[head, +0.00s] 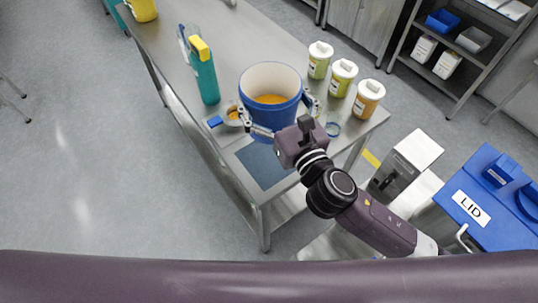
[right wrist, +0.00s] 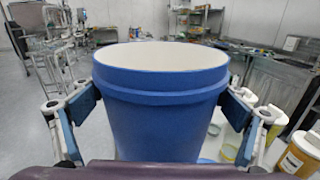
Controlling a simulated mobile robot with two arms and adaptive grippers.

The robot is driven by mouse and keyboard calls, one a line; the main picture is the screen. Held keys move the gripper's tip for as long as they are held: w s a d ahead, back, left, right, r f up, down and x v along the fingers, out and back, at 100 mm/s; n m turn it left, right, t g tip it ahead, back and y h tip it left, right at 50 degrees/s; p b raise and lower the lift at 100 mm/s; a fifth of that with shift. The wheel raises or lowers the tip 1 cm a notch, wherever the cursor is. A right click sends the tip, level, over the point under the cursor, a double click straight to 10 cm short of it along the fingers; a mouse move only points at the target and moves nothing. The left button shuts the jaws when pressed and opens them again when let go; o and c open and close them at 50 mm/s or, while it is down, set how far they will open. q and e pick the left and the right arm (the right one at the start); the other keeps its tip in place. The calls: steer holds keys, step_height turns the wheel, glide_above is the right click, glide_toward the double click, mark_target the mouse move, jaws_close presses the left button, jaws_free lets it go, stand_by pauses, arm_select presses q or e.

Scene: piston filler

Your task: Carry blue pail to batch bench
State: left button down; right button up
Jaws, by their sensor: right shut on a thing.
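The blue pail (head: 268,112) is upright, with a white inside and some orange contents at its bottom. It is at the steel bench (head: 240,20), among the bottles and jars; I cannot tell if its base touches the top. My right gripper (head: 279,108) is shut on the pail, one finger on each side of its wall. In the right wrist view the pail (right wrist: 165,120) fills the middle, between the finger pads, and hides what lies behind it. My left gripper is not in view.
Several white-lidded jars (head: 341,78) stand right of the pail. A teal bottle with a yellow top (head: 206,80) and a small scoop (head: 233,116) are left of it. A blue mat (head: 263,165) lies at the near end. A blue bin lid (head: 490,195) is at right. Floor at left is clear.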

steer(key=shift+w+a+r, duration=0.1)
steer(key=shift+a+r, duration=0.05)
steer(key=shift+a, duration=0.05)
step_height(320, 180, down, 20)
steer(key=b, duration=0.9)
steer(key=shift+r, duration=0.2)
steer(key=o, duration=1.7)
steer(key=shift+f, duration=0.25)
steer(key=shift+c, duration=0.2)
